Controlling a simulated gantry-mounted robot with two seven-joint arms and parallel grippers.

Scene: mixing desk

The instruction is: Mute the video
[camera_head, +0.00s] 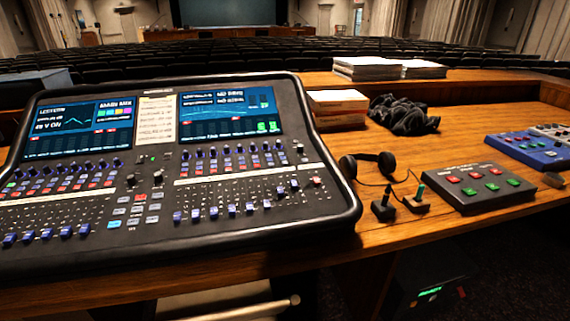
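The black mixing desk (345,222) fills the left and middle of the wooden table. Its left screen (80,122) and right screen (228,112) are lit, with a pale label strip (156,120) between them. Rows of knobs, small red, white and blue buttons and blue faders (232,209) cover its face. A red button (317,181) sits near its right edge. The labels are too small to read, so I cannot tell which control belongs to the video. Neither of my grippers is in view.
Right of the desk are headphones (368,164), two small stick-like devices (383,207) and a grey box with red and green buttons (478,188). A blue box (535,148) stands at far right. A black cloth (403,115) and books (338,102) lie behind.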

